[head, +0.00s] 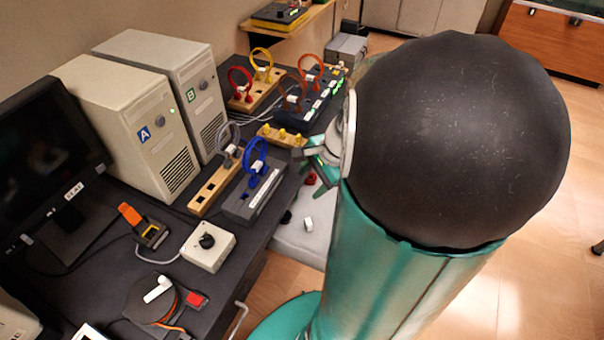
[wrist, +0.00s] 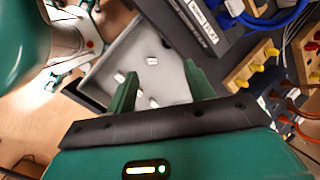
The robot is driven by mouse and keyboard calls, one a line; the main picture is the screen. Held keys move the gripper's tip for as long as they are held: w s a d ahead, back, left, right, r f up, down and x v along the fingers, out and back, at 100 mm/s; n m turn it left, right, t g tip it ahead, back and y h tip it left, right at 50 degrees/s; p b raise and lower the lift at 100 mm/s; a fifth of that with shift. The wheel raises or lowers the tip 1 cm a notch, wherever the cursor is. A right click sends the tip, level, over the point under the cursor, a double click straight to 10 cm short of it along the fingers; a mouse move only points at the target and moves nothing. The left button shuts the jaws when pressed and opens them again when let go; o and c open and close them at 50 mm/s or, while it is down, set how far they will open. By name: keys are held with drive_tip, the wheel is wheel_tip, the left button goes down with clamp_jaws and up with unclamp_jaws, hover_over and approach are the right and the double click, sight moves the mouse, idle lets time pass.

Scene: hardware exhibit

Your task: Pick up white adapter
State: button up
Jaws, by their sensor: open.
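Small white pieces lie in an open grey drawer (wrist: 137,48) below the dark desk. In the wrist view one white piece (wrist: 152,61) lies between the lines of my fingers, and another (wrist: 119,77) lies to its left. More pale pieces lie nearby; I cannot tell which one is the white adapter. In the head view a white piece (head: 308,224) shows in the drawer (head: 300,244). My gripper (wrist: 160,68) is open and empty, above and apart from the pieces. In the head view my gripper (head: 322,165) is partly hidden by my arm.
The desk carries a blue cable loop (head: 257,155) on a dark block, a wooden block (head: 207,190), yellow pegs on wood (head: 282,136) and a white knob box (head: 208,246). Computer towers (head: 127,127) stand behind. Drawer walls and the desk edge surround the pieces closely.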

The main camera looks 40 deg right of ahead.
drive_tip(key=s+d+f+m, duration=1)
drive_tip(key=d+f+m, duration=0.2)
drive_tip(key=d, duration=0.1)
drive_tip(key=x, duration=0.8)
drive_tip(key=shift+f, duration=0.2)
drive_tip(key=shift+a+x, duration=0.15)
drive_tip(key=shift+x, duration=1.2)
drive_tip(key=shift+a+x, duration=0.15)
drive_tip(key=shift+x, duration=1.15)
drive_tip(key=c, duration=1)
drive_tip(key=shift+r, duration=0.1)
drive_tip(key=shift+c, duration=0.2)
